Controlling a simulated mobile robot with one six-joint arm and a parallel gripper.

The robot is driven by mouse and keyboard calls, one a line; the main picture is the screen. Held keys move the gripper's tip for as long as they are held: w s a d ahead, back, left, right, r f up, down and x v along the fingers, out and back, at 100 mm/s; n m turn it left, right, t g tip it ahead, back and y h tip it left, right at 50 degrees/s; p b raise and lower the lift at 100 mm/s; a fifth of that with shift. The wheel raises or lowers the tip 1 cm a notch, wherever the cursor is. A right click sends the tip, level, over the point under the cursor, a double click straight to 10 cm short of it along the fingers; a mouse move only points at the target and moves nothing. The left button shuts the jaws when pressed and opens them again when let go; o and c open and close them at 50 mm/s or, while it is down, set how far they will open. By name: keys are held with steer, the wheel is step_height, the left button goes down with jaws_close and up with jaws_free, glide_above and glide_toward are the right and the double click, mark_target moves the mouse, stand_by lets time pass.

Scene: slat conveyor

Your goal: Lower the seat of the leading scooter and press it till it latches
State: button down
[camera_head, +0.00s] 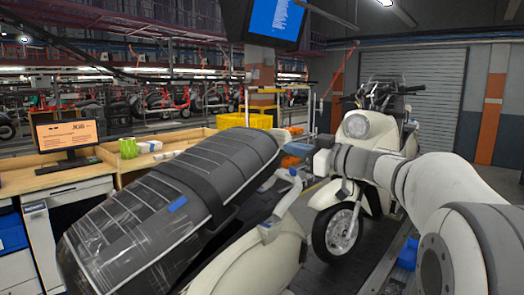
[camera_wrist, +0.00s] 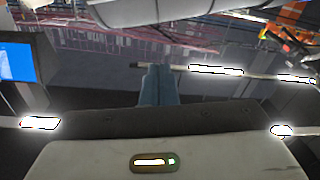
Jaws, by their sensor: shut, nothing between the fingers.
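The seat (camera_head: 175,200) of the near cream scooter (camera_head: 255,262) fills the left foreground of the head view. In the wrist view my gripper (camera_wrist: 158,72) shows blue fingers, shut together and empty. A pale curved surface crosses the top of that view; I cannot tell whether it belongs to the seat. Contact with the seat cannot be told.
A second cream scooter (camera_head: 358,150) stands behind on the line, near my arm. A wooden workbench (camera_head: 135,162) with a monitor (camera_head: 68,136) and a yellow crate (camera_head: 245,121) lie to the left. A screen (camera_head: 274,20) hangs overhead. A roller shutter (camera_head: 415,95) closes the back.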

mark_target(267, 139)
steer(key=shift+n+t, duration=0.3)
steer(key=shift+t, duration=0.3)
steer(key=w+a+p, duration=0.2)
steer(key=w, duration=0.1)
steer(key=w+a+p, duration=0.2)
steer(key=w, duration=0.1)
steer(key=w+a+p, duration=0.2)
steer(key=w, duration=0.1)
steer(key=shift+w+a+f, duration=0.15)
steer(key=shift+w+f, duration=0.2)
steer(key=shift+w, duration=0.05)
